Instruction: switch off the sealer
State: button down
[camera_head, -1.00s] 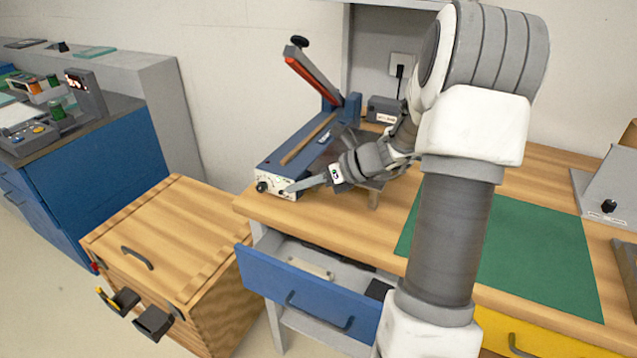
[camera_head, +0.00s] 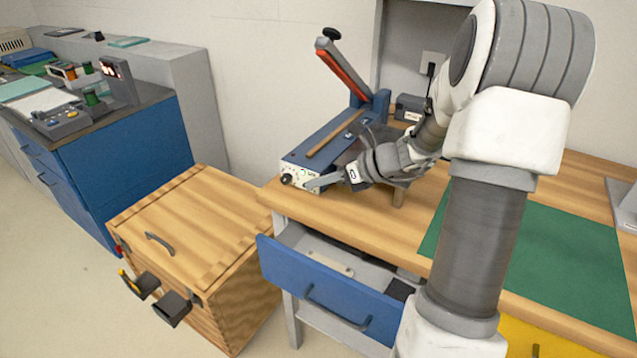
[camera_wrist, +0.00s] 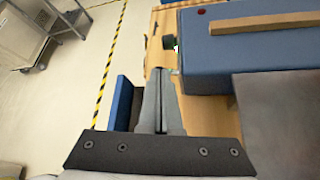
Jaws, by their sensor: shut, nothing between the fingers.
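The sealer (camera_head: 330,136) is a blue bench machine on the wooden bench, with its red-edged arm raised. Its pale front panel (camera_head: 301,178) carries a black knob (camera_head: 287,179) at the left and a small green mark or light. My gripper (camera_head: 311,187) is shut and empty, with its fingertips at the right part of this panel and hiding some of it. In the wrist view the shut fingers (camera_wrist: 161,72) point toward the front of the sealer (camera_wrist: 270,45), with the dark knob (camera_wrist: 175,42) just beyond the tips. I cannot tell whether the fingertips touch the panel.
A blue drawer (camera_head: 325,291) stands open below the bench front. A wooden chest (camera_head: 190,225) stands on the floor to the left. A green mat (camera_head: 545,255) lies on the bench at the right. A grey box (camera_head: 409,107) sits behind the sealer.

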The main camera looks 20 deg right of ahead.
jog(key=shift+s+a+f+n+h+b, duration=0.1)
jog(key=shift+a+f+n+h+b, duration=0.2)
jog(key=shift+b, duration=0.35)
jog(key=n+h+b, duration=0.1)
jog(key=b, duration=0.1)
jog(key=f+t+b, duration=0.1)
jog(key=b, duration=0.2)
jog(key=shift+s+a+f+n+h, duration=0.1)
jog(key=shift+s+a+n+h, duration=0.05)
jog(key=shift+n+h, duration=0.25)
jog(key=b, duration=0.2)
jog(key=n+t+h+b, duration=0.1)
jog(key=b, duration=0.1)
jog(key=shift+s+a+f+t, duration=0.1)
jog(key=shift+a+t, duration=0.05)
jog(key=shift+t, duration=0.15)
jog(key=shift+r, duration=0.25)
jog(key=shift+r+p, duration=0.1)
jog(key=shift+p, duration=0.2)
jog(key=shift+r+p, duration=0.6)
jog(key=shift+r, duration=0.1)
